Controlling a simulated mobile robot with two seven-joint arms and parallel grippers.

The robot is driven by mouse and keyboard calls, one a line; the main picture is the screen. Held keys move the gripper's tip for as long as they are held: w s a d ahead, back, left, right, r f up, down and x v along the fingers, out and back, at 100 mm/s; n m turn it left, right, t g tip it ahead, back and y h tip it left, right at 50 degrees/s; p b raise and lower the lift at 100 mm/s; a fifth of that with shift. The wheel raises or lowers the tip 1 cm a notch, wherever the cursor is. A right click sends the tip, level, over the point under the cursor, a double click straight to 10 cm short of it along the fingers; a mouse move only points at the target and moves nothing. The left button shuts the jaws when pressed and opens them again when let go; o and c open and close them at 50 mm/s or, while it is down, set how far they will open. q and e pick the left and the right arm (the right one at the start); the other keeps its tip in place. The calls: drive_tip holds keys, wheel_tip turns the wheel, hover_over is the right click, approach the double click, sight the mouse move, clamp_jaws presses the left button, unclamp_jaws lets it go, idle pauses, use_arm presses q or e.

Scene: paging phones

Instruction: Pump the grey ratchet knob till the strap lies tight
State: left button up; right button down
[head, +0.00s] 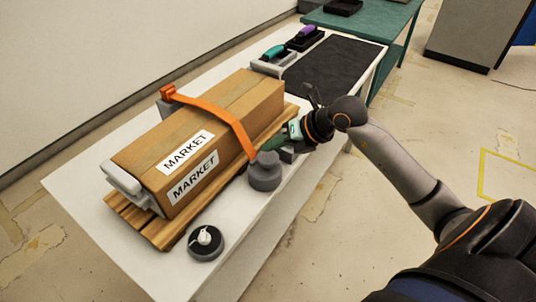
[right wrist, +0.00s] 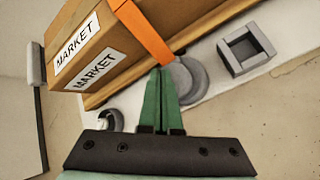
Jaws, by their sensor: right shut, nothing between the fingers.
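The grey ratchet knob (head: 265,172) stands on the white table beside the carton; it also shows in the right wrist view (right wrist: 188,78). The orange strap (head: 215,108) crosses the top of the carton (head: 185,140) and comes down its side to the knob; in the right wrist view the strap (right wrist: 145,33) ends close to it. I cannot tell how tight it lies. My right gripper (head: 271,145) has its green fingers shut and empty, right beside the knob; in the right wrist view the fingertips (right wrist: 160,72) overlap its edge. Contact is unclear. My left gripper is out of view.
The carton rests on a wooden pallet (head: 150,228). A dark round base with a white knob (head: 205,238) stands at the front. A grey square holder (right wrist: 246,50) sits past the ratchet. Teal (head: 274,52) and purple (head: 308,32) handled tools and a black mat (head: 335,72) lie behind.

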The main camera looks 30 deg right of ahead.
sight(268, 156)
drive_tip(key=shift+f, duration=0.1)
drive_tip(key=shift+f+b, duration=0.35)
drive_tip(key=shift+f+b, duration=0.95)
drive_tip(key=shift+f, duration=0.25)
idle(0.9)
idle(0.4)
drive_tip(key=shift+r+p, duration=1.2)
drive_tip(key=shift+r, duration=0.4)
wheel_tip(268, 156, up, 5)
drive_tip(key=p, duration=0.4)
